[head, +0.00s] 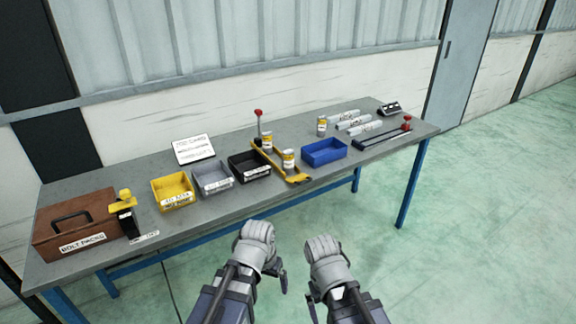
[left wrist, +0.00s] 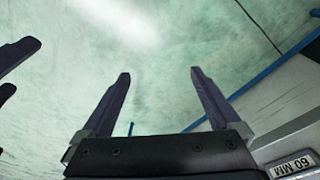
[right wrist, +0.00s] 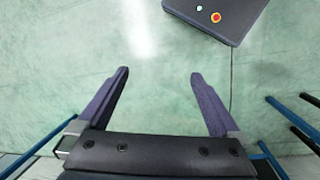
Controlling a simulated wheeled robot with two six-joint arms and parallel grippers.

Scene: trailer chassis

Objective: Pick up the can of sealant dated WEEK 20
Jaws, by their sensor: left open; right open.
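Three small cans with white and yellow labels stand on the grey workbench (head: 225,205) in the head view. One can (head: 288,160) stands at the front by a yellow tool or rail, a second can (head: 266,141) stands behind it, and a third can (head: 322,126) stands behind the blue bin. Their dates are too small to read. My left gripper (left wrist: 160,74) is open and empty over the floor, in front of the bench. My right gripper (right wrist: 160,73) is open and empty, to its right. Neither touches a can.
A brown BOLT PACKS box (head: 75,222), a yellow bin (head: 172,193), grey bin (head: 212,178), black bin (head: 249,166) and blue bin (head: 324,151) line the bench. A white sign (head: 194,149) stands behind. White tubes (head: 355,124) lie right. A red-knobbed post rises near the middle cans.

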